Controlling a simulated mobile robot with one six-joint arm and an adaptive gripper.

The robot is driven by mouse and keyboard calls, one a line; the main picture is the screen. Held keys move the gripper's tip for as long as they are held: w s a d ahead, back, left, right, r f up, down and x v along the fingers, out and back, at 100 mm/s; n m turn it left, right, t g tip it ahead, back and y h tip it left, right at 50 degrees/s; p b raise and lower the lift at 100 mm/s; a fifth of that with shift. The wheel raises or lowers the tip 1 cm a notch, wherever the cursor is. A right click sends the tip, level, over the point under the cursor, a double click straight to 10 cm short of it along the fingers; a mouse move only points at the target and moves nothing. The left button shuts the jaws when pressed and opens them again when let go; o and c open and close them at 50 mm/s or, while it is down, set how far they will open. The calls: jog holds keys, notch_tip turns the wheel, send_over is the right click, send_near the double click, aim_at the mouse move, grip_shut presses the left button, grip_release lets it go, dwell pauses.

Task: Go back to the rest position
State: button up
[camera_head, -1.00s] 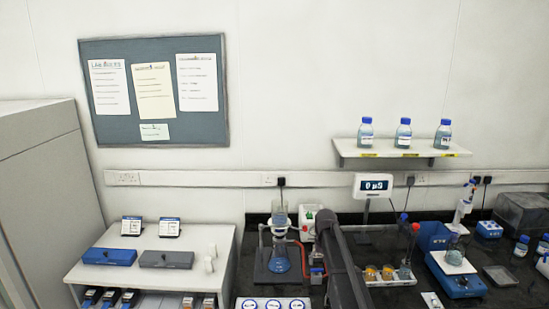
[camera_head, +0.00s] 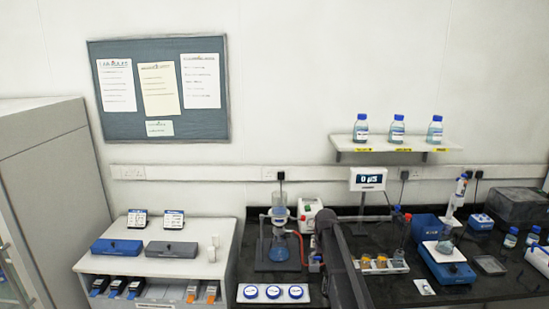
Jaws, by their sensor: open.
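My dark arm shows at the bottom centre, standing in front of the black bench (camera_head: 430,292). My gripper is not visible in this view. Behind and left of my arm, a glass flask with blue liquid (camera_head: 279,246) stands in a filter setup. A white strip with blue round caps (camera_head: 273,292) lies at the bench front, left of my arm. Part of the bench behind my arm is hidden.
A white cabinet (camera_head: 150,265) with a blue box (camera_head: 117,247) and a grey box (camera_head: 171,249) stands left. Right of my arm are a small rack of jars (camera_head: 381,264), a display (camera_head: 368,179) and a blue stirrer (camera_head: 446,266). A wall shelf (camera_head: 395,146) holds three bottles.

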jog(key=s+f+b, duration=0.3)
jog(key=s, duration=0.6)
jog(key=s+f+b, duration=0.3)
jog(key=s, duration=0.7)
jog(key=s+f+b, duration=0.4)
jog(key=s, duration=0.6)
jog(key=shift+s+a, duration=0.15)
jog(key=shift+s, duration=0.05)
